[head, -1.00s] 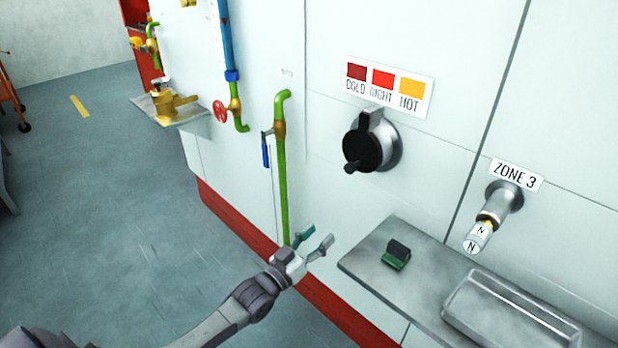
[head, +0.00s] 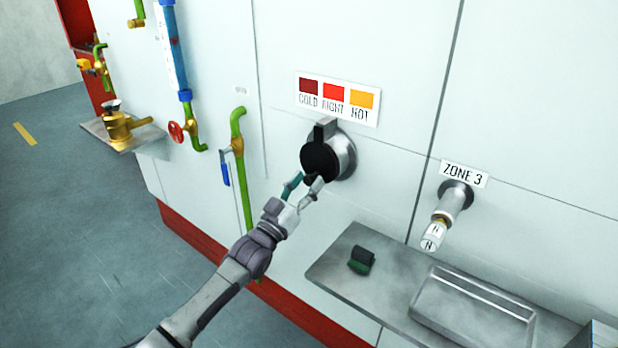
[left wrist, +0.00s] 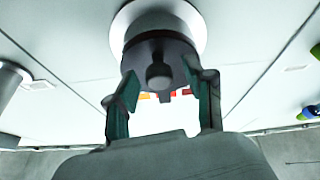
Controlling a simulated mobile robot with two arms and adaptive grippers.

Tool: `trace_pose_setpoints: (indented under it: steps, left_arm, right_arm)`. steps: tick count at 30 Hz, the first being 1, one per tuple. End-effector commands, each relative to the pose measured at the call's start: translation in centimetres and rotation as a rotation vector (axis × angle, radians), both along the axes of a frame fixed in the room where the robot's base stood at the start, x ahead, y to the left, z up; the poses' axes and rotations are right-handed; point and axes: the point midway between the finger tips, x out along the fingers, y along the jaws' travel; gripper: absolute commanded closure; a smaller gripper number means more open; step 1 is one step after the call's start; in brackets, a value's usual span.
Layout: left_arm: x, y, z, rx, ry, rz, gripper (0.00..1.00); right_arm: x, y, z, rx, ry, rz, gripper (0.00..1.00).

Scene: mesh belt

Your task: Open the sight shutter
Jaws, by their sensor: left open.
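The sight shutter is a round black cover (head: 318,160) over a metal ring (head: 345,155) on the pale wall, below the COLD RIGHT HOT colour label (head: 337,98). A black hinge block stands at its top. My left gripper (head: 302,184) is open at the lower edge of the cover. In the left wrist view the dark cover (left wrist: 163,50) has a small round knob (left wrist: 159,76), which lies between the open fingers (left wrist: 161,95). I cannot tell whether a finger touches it. The cover lies over the opening. My right gripper is not in view.
The ZONE 3 fitting (head: 447,210) sticks out at the right. A green pipe (head: 245,190) with a blue lever (head: 225,170) runs left of the arm.

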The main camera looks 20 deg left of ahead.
Motion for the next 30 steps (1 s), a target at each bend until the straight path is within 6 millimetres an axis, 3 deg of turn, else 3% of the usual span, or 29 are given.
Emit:
trace_pose_setpoints:
  steps: [5,14,23,30]
  left_arm:
    - [1.06,-0.46,0.48,0.0,0.0,-0.001,0.47]
    - [1.17,-0.49,0.47,0.001,0.001,-0.001,0.48]
    - [1.15,-0.48,0.48,0.001,0.001,-0.001,0.98]
    - [1.15,-0.48,0.48,0.0,0.0,-0.001,1.0]
  right_arm:
    - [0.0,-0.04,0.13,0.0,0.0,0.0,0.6]
    - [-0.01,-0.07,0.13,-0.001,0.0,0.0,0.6]
    - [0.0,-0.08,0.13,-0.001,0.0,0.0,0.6]
    - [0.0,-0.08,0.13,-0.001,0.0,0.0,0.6]
